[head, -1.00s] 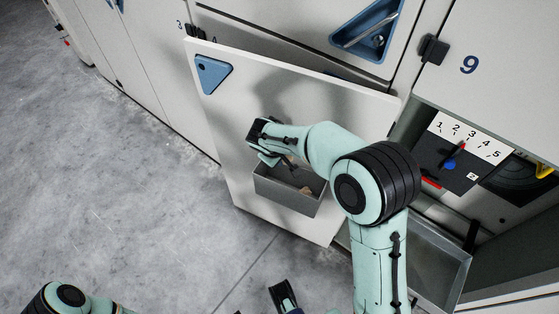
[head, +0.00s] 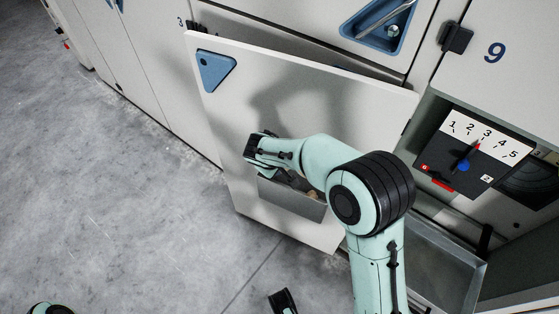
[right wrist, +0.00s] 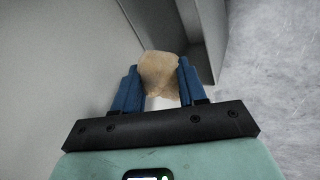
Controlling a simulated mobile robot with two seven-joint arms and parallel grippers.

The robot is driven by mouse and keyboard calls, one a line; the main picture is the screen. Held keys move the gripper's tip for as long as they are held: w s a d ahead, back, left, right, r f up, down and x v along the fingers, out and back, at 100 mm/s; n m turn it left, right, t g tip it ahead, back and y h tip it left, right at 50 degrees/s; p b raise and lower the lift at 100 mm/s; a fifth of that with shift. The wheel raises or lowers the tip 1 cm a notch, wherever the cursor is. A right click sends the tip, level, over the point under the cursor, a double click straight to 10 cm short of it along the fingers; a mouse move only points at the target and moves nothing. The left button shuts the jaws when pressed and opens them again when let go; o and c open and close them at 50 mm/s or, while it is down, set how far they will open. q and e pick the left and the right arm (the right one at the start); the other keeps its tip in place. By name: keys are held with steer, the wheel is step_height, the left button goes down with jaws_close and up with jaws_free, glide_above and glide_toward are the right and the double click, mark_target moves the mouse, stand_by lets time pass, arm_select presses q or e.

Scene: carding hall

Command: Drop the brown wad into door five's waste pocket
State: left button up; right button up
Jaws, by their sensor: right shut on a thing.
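In the right wrist view, the blue fingers (right wrist: 158,90) are shut on a tan-brown wad (right wrist: 160,72), with the pocket's grey wall (right wrist: 202,42) just beyond. My wrist mostly hides the wad in the head view. A small brownish patch (head: 313,193) shows at the pocket's right end; I cannot tell what it is. No number five is readable on this door. Part of my left gripper (head: 283,300) shows at the bottom edge; its jaw state is unclear.
The door has a blue triangular recess (head: 216,71). To the right, an open bay holds a numbered dial panel (head: 478,150) and a metal tray (head: 440,268). A door marked 9 (head: 515,75) is above it. Grey concrete floor (head: 110,200) lies open at left.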

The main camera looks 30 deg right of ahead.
steer(key=shift+f, duration=0.35)
steer(key=o, duration=1.1)
steer(key=shift+r, duration=0.1)
steer(key=p+v, duration=0.2)
steer(key=v, duration=1.1)
steer(key=shift+r, duration=0.2)
